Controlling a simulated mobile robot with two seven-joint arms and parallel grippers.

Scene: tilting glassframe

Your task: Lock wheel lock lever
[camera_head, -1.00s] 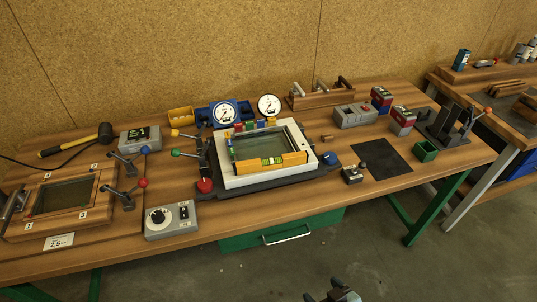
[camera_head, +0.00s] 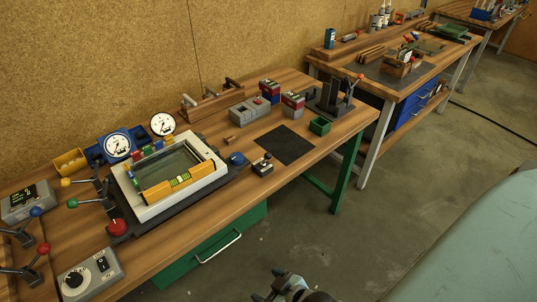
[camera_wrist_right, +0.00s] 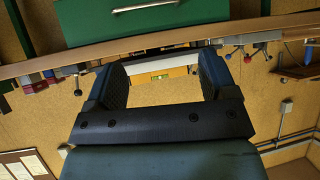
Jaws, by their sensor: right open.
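Several ball-ended levers stand at the left of the bench: a yellow-ball lever (camera_head: 68,182), a green-ball lever (camera_head: 74,204), a blue-ball lever (camera_head: 36,212) and a red-ball lever (camera_head: 43,249). I cannot tell which is the wheel lock lever. Another red-ball lever (camera_head: 360,77) rises from a dark fixture at the bench's far right. My right gripper (camera_head: 268,285) is at the bottom edge, in front of the bench and apart from all levers. In the right wrist view the gripper (camera_wrist_right: 160,75) is open and empty. My left gripper is not in view.
A white glass frame (camera_head: 150,213) with a yellow level sits on a dark base, beside a red knob (camera_head: 118,227). A grey control box (camera_head: 90,274) is near the front edge. A green drawer (camera_head: 212,252) hangs below. A second bench (camera_head: 400,91) stands right; floor between is clear.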

